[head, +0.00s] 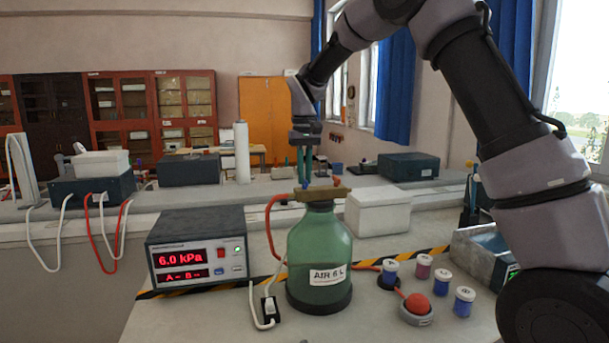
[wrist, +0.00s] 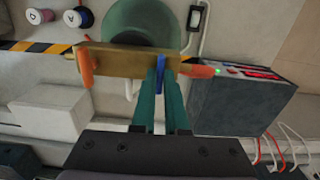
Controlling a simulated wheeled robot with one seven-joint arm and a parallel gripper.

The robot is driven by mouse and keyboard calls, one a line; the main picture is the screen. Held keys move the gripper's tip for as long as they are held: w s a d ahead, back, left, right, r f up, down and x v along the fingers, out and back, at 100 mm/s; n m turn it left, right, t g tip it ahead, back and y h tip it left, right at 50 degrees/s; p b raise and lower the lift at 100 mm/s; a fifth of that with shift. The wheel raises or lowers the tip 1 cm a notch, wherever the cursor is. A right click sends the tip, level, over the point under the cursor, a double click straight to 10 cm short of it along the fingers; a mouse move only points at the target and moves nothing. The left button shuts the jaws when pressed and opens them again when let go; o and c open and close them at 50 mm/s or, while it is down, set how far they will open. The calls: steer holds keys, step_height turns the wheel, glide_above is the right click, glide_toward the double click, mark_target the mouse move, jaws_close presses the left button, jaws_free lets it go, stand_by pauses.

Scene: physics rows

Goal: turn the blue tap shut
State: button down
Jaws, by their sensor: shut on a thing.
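The green glass bottle labelled AIR 6 L (head: 320,246) stands upright on the bench with a brass bar (head: 322,194) across its top. The bar also shows in the wrist view (wrist: 120,60). The blue tap (wrist: 159,64) shows there as a narrow blue handle near the bar's right end, crossing the bar's direction. My gripper (head: 304,172) is above the bar, pointing down. In the wrist view its teal fingers (wrist: 161,84) are shut on the blue handle, one on each side. An orange tap (wrist: 86,68) sits at the bar's other end.
A red hose (head: 271,222) joins the bar's left end. A meter (head: 195,250) left of the bottle reads 6.0 kPa. A white box (head: 377,212) stands behind right.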

mark_target(305, 179)
stand_by(0.3)
steer(key=c, duration=0.9)
jaws_free()
steer(key=shift+c, duration=0.2)
steer(key=shift+r, duration=0.1)
step_height(305, 179, up, 11)
steer(key=shift+d, duration=0.1)
